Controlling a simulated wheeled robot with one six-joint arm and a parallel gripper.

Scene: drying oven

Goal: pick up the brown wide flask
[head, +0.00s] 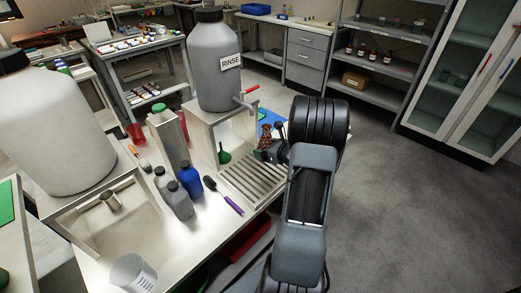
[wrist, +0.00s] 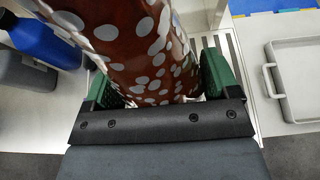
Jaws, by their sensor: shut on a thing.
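The brown wide flask (wrist: 150,45), reddish brown with white spots, fills the middle of the wrist view and runs out of the top edge. My gripper (wrist: 160,85) is shut on it, with one green finger on each side. In the head view the flask (head: 265,137) shows small beside the rinse stand, partly hidden by my gripper (head: 267,152) and arm. I cannot tell whether its base touches the surface below.
The grey RINSE tank (head: 214,60) stands on a metal stand (head: 203,118) with a slatted rack (head: 255,180). A grey tray (wrist: 295,80) is right. Floor at right is clear.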

